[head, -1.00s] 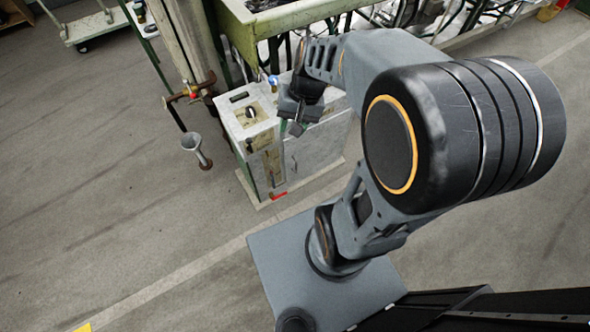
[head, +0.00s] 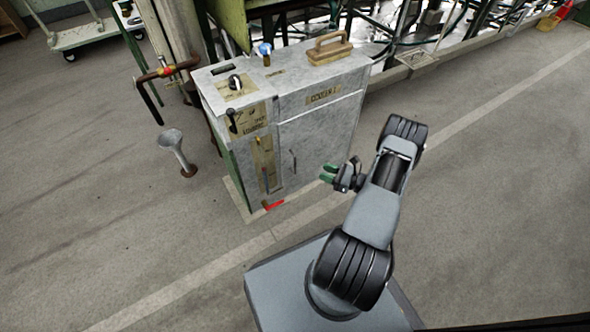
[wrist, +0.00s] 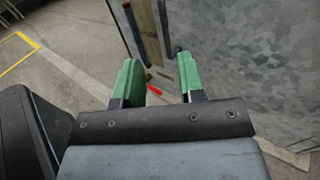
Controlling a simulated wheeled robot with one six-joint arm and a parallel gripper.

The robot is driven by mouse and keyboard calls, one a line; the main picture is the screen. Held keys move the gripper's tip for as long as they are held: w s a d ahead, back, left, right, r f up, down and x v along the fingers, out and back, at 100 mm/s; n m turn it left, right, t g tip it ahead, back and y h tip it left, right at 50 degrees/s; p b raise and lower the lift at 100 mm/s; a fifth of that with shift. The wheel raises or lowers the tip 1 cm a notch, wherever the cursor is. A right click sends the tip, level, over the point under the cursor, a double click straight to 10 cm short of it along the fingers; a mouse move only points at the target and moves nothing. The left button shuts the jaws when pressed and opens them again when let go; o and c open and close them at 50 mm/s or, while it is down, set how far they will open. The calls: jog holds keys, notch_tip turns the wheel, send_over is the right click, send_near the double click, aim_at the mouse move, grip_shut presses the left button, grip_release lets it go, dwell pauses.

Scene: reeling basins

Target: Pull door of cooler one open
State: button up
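The cooler is a grey, mottled metal cabinet that stands on the floor in the head view. A thin dark upright handle (head: 293,161) is on the left side of the door. My gripper (head: 340,171) is in front of the door, to the right of the handle and apart from it. In the wrist view its green fingers (wrist: 160,80) are spread, with nothing between them. A dark bar end, possibly the handle, shows just beyond the right finger.
A red piece (head: 273,205) lies at the cabinet's foot. A brush-like wooden-handled object (head: 328,48) sits on top.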

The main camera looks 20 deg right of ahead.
jog(key=f, duration=0.1)
jog(key=b, duration=0.4)
send_over(295, 172)
jog(key=shift+w+d+f+m+t, duration=0.1)
jog(key=shift+w+f+m+t, duration=0.05)
jog(key=shift+w+m+t, duration=0.15)
jog(key=shift+c, duration=0.4)
grip_shut()
